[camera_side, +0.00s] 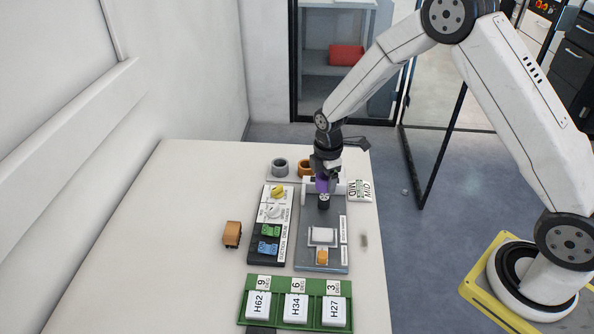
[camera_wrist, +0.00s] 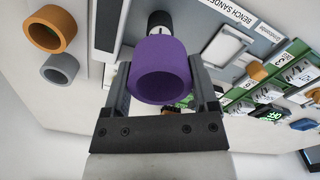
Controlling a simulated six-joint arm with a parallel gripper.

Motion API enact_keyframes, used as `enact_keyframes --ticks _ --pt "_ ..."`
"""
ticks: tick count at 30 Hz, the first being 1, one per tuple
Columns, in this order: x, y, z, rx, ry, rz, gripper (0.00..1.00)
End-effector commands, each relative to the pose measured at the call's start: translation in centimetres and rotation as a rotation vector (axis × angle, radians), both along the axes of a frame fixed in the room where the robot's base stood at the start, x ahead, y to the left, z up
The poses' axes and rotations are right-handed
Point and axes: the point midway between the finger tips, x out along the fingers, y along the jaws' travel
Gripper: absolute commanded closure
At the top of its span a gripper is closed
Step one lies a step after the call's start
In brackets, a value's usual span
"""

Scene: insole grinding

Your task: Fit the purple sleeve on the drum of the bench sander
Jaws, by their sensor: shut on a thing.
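The purple sleeve (camera_wrist: 160,72) is a short, thick-walled ring between the two fingers of my gripper (camera_wrist: 162,66). My gripper is shut on it, and its open end faces the wrist camera. In the side view the sleeve (camera_side: 322,184) shows just under my gripper (camera_side: 324,175), above the bench sander (camera_side: 308,254). The sander's dark and white drum end (camera_side: 324,202) shows just below the sleeve, and in the wrist view it is right behind the sleeve (camera_wrist: 158,22). I cannot tell whether the sleeve is around the drum or only close to it.
A grey ring (camera_side: 280,167) and an orange ring (camera_side: 305,169) stand at the back. A dark panel with coloured knobs (camera_side: 267,250) lies left of the sander. A green tray (camera_side: 275,281) with white labelled blocks is in front. An orange-brown block (camera_side: 232,234) sits left; the table's left is clear.

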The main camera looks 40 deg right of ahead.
Motion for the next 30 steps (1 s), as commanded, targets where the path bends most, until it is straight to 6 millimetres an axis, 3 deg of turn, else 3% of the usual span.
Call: enact_keyframes --ticks 13,30 --pt "0.0 0.0 -2.5 0.001 0.000 0.000 0.80" --pt "0.0 0.0 -2.9 0.001 0.000 0.000 0.80"
